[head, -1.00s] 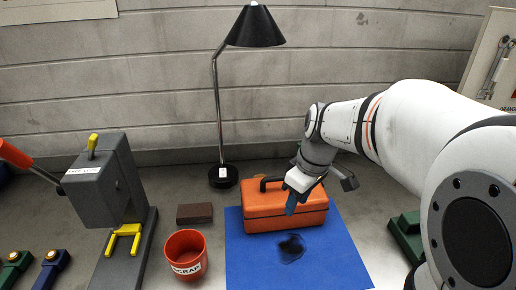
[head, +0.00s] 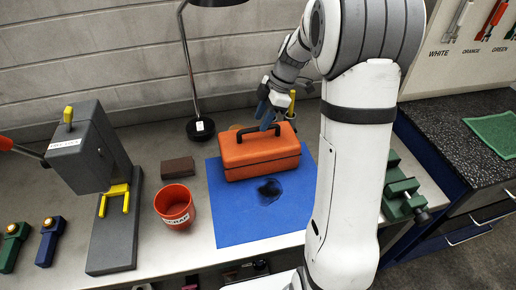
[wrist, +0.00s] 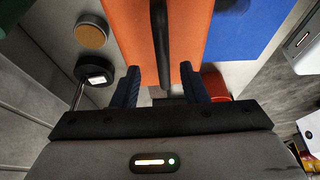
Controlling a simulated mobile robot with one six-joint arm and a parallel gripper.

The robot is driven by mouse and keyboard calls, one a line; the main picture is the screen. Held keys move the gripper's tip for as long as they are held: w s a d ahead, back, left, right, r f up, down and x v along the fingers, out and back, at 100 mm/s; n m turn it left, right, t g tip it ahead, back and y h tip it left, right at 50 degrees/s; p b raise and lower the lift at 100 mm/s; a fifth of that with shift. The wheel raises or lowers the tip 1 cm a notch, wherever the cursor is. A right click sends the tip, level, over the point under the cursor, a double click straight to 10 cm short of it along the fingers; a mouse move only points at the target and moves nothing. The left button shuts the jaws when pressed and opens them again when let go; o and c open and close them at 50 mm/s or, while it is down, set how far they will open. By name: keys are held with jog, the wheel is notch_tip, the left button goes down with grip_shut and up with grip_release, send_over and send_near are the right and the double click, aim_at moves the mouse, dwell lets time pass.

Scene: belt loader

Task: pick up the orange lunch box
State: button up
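The orange lunch box (head: 259,158) lies on a blue mat (head: 226,213) on the bench, its black handle (head: 263,135) raised on top. In the wrist view the orange box (wrist: 183,25) fills the upper middle, and the dark handle (wrist: 161,40) runs between the two blue fingers of my gripper (wrist: 160,72). The fingers are apart, with a gap on each side of the handle. I cannot tell how deep the handle sits between them.
A red scrap bucket (head: 174,204) and a brown block (head: 178,167) stand left of the mat. A grey press with a yellow fork (head: 117,195) is further left. A lamp (head: 200,127) stands behind. A green vise-like tool (head: 401,188) is at the right. A dark stain marks the mat.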

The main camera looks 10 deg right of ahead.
aim_at(259, 145)
jog(key=p+x, duration=0.1)
jog(key=x, duration=0.3)
jog(key=shift+s+d+f, duration=0.1)
jog(key=shift+s+f, duration=0.05)
jog(key=shift+f, duration=0.15)
grip_shut()
jog(key=shift+r, duration=0.1)
dwell(1.0)
